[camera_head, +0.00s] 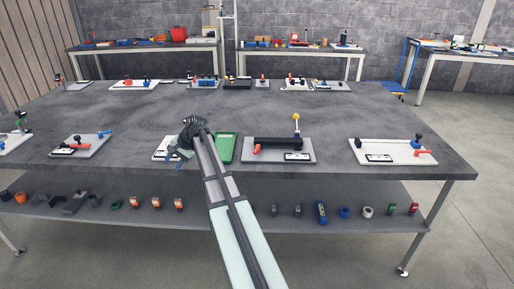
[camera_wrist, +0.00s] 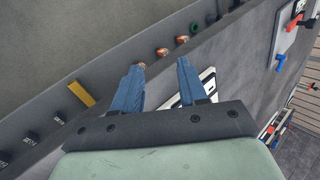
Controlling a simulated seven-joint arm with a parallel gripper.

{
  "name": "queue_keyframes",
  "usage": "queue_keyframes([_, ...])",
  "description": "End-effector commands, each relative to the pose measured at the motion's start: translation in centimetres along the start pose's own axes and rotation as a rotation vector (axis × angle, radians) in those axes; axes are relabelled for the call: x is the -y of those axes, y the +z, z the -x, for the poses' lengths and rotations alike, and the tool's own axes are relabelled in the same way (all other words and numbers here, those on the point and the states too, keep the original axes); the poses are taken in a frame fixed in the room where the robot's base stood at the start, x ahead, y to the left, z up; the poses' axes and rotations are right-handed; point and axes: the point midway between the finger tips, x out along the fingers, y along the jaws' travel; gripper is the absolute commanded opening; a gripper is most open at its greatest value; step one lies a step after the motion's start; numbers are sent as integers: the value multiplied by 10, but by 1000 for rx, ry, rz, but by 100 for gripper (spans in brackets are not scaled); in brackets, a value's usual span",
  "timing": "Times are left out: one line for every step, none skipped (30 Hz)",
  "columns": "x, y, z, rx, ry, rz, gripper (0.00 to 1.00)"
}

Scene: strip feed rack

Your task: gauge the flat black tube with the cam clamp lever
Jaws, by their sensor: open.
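A fixture on a grey base plate (camera_head: 308,157) stands on the table, right of the middle. A flat black tube-like bar (camera_head: 276,143) lies along it. A lever with a yellow ball knob (camera_head: 296,117) rises at its right end, and a red handle (camera_head: 253,151) sits at its lower left. I cannot tell which is the cam clamp lever. My gripper (camera_head: 178,157) is left of this fixture, near the table's front edge, with blue fingers pointing down. In the wrist view my gripper (camera_wrist: 160,64) is open, with no object visible between its fingers.
A white-plated fixture (camera_head: 160,149) is beside my gripper, partly hidden. A green tray (camera_head: 226,147) stands between my arm and the black-tube fixture. Another white fixture (camera_head: 393,151) is at right. The lower shelf (camera_head: 300,222) holds several small parts. The table's middle is clear.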

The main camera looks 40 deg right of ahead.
Motion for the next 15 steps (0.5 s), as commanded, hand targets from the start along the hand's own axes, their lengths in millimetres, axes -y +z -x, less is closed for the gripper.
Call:
queue_keyframes([-11, -23, 26, -21, 27, 3, 42])
queue_keyframes([-18, -33, 39, -30, 44, 5, 42])
queue_keyframes([-29, -45, 57, -41, 70, 9, 42])
queue_keyframes([-37, -54, 71, -48, 89, 10, 42])
queue_keyframes([-46, -63, 85, -57, 108, 12, 42])
queue_keyframes([-57, -74, 104, -66, 135, 12, 42])
queue_keyframes([-66, -82, 119, -72, 154, 11, 42])
queue_keyframes([-75, -90, 134, -79, 174, 11, 42])
queue_keyframes([-87, -99, 154, -86, 200, 8, 42])
queue_keyframes([-96, -105, 169, -91, 220, 5, 42])
queue_keyframes([-105, -111, 184, -96, 239, 2, 42])
queue_keyframes([-116, -118, 203, -100, 263, -3, 42])
queue_keyframes([-125, -122, 217, -104, 281, -7, 42])
queue_keyframes([-133, -126, 230, -106, 297, -12, 42])
queue_keyframes([-144, -130, 247, -108, 319, -18, 42])
